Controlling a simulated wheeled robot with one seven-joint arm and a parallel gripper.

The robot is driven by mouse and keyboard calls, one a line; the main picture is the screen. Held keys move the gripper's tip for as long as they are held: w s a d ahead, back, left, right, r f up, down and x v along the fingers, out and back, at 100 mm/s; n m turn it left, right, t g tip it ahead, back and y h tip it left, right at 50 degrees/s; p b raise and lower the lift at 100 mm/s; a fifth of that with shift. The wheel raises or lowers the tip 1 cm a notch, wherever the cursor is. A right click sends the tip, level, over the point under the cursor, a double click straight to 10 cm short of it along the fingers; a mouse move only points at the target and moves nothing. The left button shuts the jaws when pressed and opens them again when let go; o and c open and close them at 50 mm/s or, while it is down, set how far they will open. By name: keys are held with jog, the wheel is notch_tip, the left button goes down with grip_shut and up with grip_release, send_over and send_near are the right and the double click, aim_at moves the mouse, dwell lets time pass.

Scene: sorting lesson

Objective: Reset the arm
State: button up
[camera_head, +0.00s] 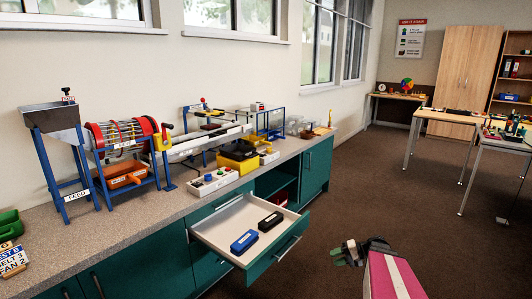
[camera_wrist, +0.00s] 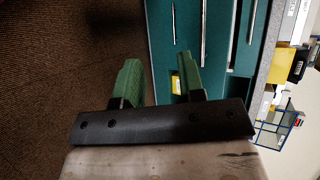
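My gripper (camera_head: 349,253) is at the lower right of the head view, at the end of my pink and white arm. It is over the brown carpet, to the right of the open drawer (camera_head: 207,238) and apart from it. In the wrist view its two green fingers (camera_wrist: 158,68) stand apart with nothing between them. Beyond them are carpet and the teal cabinet fronts (camera_wrist: 223,65) with long metal handles.
The drawer sticks out from the worktop (camera_head: 165,213) and holds a blue case (camera_head: 244,242) and a black case (camera_head: 270,222). A sorting machine (camera_head: 120,140) stands on the worktop. Tables (camera_head: 452,118) stand at the right. The carpet (camera_head: 385,195) between is clear.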

jog(key=s+a+r+n+g+h, duration=0.1)
jog(key=s+a+r+n+h, duration=0.2)
jog(key=a+h, duration=0.8)
jog(key=s+r+h, duration=0.1)
jog(key=s+r, duration=0.1)
jog(key=s, duration=0.1)
jog(key=shift+s+h, duration=0.35)
jog(key=shift+h, duration=0.05)
